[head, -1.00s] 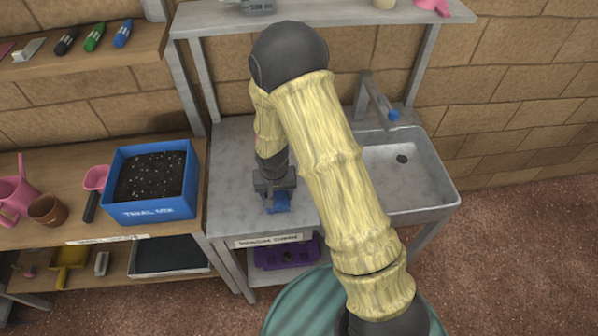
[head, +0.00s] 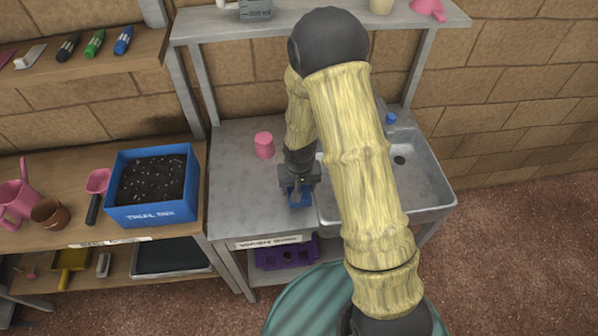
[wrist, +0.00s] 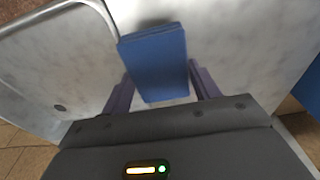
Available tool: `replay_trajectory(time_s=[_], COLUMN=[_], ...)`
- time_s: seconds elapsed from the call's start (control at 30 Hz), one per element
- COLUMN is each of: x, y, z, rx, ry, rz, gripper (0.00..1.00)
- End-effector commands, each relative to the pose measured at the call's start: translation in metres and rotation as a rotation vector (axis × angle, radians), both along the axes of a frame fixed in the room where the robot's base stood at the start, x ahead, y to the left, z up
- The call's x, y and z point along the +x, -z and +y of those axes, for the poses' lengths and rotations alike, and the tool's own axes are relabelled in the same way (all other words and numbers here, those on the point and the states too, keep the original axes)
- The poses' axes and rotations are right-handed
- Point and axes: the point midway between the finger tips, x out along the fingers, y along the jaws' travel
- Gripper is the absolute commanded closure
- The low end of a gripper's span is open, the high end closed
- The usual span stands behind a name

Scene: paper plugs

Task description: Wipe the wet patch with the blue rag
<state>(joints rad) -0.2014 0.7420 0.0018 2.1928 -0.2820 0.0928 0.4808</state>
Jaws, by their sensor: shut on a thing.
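My gripper (head: 300,186) is low over the grey metal counter (head: 240,195), just left of the sink basin's rim. It is shut on the blue rag (head: 300,199), a folded block that sticks out below the fingers. In the wrist view the blue rag (wrist: 155,62) sits between the two dark fingers of my gripper (wrist: 162,88), its end over the counter. I cannot tell whether the rag presses on the surface. I cannot clearly make out the wet patch; the counter shows only mottled grey, and my arm and the rag hide part of it.
A pink cup (head: 264,145) stands on the counter behind and left of my gripper. The sink (head: 425,180) with its tap is to the right. A blue box of soil (head: 150,214) stands on the wooden bench at left. The counter's front left is clear.

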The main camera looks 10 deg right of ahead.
Motion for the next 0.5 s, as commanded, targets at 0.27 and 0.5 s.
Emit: replay_trajectory(time_s=[0.27,0.5], x=[0.000,0.001], y=[-0.029,-0.049], z=[0.000,-0.001], rx=[0.000,0.000], ry=[0.002,0.002], rz=[0.000,-0.001], gripper=[0.64,0.64])
